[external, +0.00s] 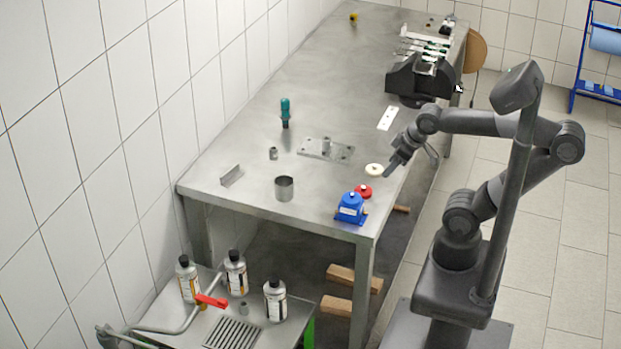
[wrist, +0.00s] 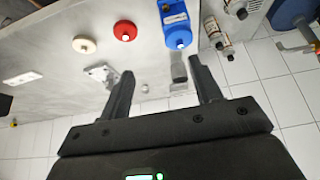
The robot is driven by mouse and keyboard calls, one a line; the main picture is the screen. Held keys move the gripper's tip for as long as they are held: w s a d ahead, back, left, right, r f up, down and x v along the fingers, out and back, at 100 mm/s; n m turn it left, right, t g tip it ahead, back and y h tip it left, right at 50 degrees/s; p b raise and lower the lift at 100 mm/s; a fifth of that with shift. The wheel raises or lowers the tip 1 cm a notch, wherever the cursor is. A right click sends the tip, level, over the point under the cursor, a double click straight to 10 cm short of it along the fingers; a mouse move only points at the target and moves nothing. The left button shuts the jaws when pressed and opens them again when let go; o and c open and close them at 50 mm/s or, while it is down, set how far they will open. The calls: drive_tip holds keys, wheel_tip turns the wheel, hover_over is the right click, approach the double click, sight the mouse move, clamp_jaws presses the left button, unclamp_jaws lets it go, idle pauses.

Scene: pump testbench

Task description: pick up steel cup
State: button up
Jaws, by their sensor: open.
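The steel cup (external: 284,188) stands upright near the front-left part of the metal table in the external view. A grey shape that looks like the cup (wrist: 178,68) shows between the fingers in the wrist view, beyond the blue unit. My gripper (external: 390,171) is over the table's right edge, well to the right of the cup and apart from it. In the wrist view my gripper (wrist: 160,77) has its two fingers spread, with nothing held between them.
A blue pump-like unit (external: 350,208), red part (external: 363,191) and white disc (external: 374,169) stand between my gripper and the cup. A steel plate with a post (external: 326,149), angle bracket (external: 232,176), small metal piece (external: 273,154) and teal-handled tool (external: 285,112) are farther left. Bottles (external: 236,272) stand below.

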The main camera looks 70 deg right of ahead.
drive_tip(key=o, duration=0.5)
drive_tip(key=m+g, duration=0.3)
drive_tip(key=g, duration=0.2)
hover_over(283, 184)
drive_tip(key=s+a, duration=0.2)
wheel_tip(283, 184, down, 6)
drive_tip(key=shift+w+a+f, duration=0.1)
drive_tip(key=shift+w+f, duration=0.05)
drive_tip(key=shift+f, duration=1.6)
drive_tip(key=shift+w+a+f, duration=0.1)
drive_tip(key=shift+f, duration=1.65)
drive_tip(key=shift+w+a+f, duration=0.1)
drive_tip(key=shift+w+f, duration=0.05)
drive_tip(key=shift+f, duration=1.6)
